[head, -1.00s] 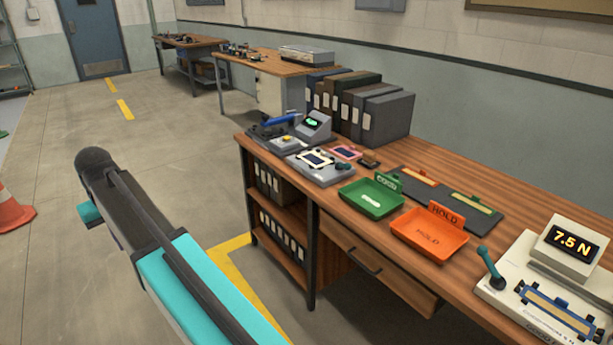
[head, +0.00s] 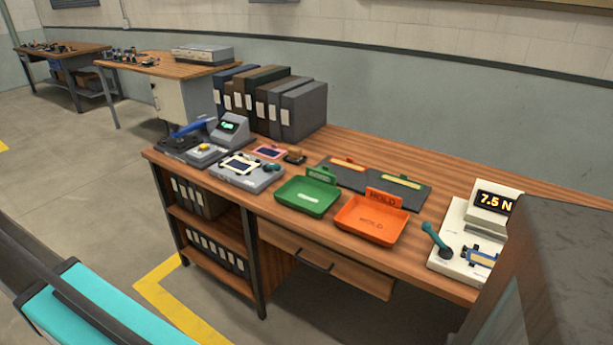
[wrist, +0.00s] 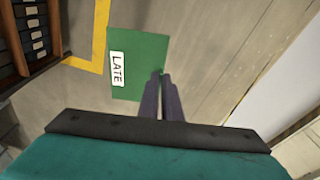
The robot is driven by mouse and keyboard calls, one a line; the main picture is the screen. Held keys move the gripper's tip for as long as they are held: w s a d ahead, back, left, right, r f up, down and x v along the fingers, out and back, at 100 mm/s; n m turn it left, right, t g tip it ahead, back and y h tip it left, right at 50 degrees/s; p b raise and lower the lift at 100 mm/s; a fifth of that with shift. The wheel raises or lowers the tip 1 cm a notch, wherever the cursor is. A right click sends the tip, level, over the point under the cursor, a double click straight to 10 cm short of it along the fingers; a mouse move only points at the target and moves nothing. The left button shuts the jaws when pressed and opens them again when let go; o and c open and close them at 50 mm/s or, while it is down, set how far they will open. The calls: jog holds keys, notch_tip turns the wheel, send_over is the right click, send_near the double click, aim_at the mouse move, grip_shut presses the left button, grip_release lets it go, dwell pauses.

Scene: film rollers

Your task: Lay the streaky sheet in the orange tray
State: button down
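The orange tray (head: 350,236) lies on the wooden bench, marked HOLD, with no sheet visible in it. I cannot tell which piece is the streaky sheet. A pale framed piece lies on the grey device (head: 254,181), and a small pink-edged piece (head: 268,152) lies behind it. A pale strip (head: 401,181) lies on the dark mat behind the trays.
The green tray (head: 307,197) stands left of the orange one. Several binders (head: 303,111) line the back of the bench. A white instrument (head: 452,264) stands right. Open floor lies left.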

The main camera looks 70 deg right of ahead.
jog(key=s+d+r+m+h+p, duration=0.1)
jog(key=s+d+m+p, duration=0.25)
jog(key=d, duration=0.85)
jog(key=s+d+r+m+g+p, duration=0.15)
jog(key=s+d+m, duration=0.35)
jog(key=d, duration=0.7)
jog(key=s+d+m+h+p, duration=0.1)
jog(key=s+d+m+p, duration=0.35)
jog(key=d, duration=0.75)
jog(key=s+d+r+m+g+p, duration=0.15)
jog(key=s+d+m+p, duration=0.35)
jog(key=s+d+m, duration=0.9)
jog(key=s+d+r+m+p, duration=0.1)
jog(key=s+d+m+p, duration=0.2)
jog(key=s, duration=1.1)
jog(key=s+d+m+y+p, duration=0.1)
jog(key=s+d+m, duration=0.3)
jog(key=s, duration=1)
jog(key=s+d+r+m+y+p, duration=0.1)
jog(key=s+d+m+p, duration=0.3)
jog(key=s, duration=1)
jog(key=d, duration=0.3)
jog(key=shift+s+r+g+p, duration=0.3)
jog(key=shift+p, duration=0.05)
jog(key=shift+f, duration=0.1)
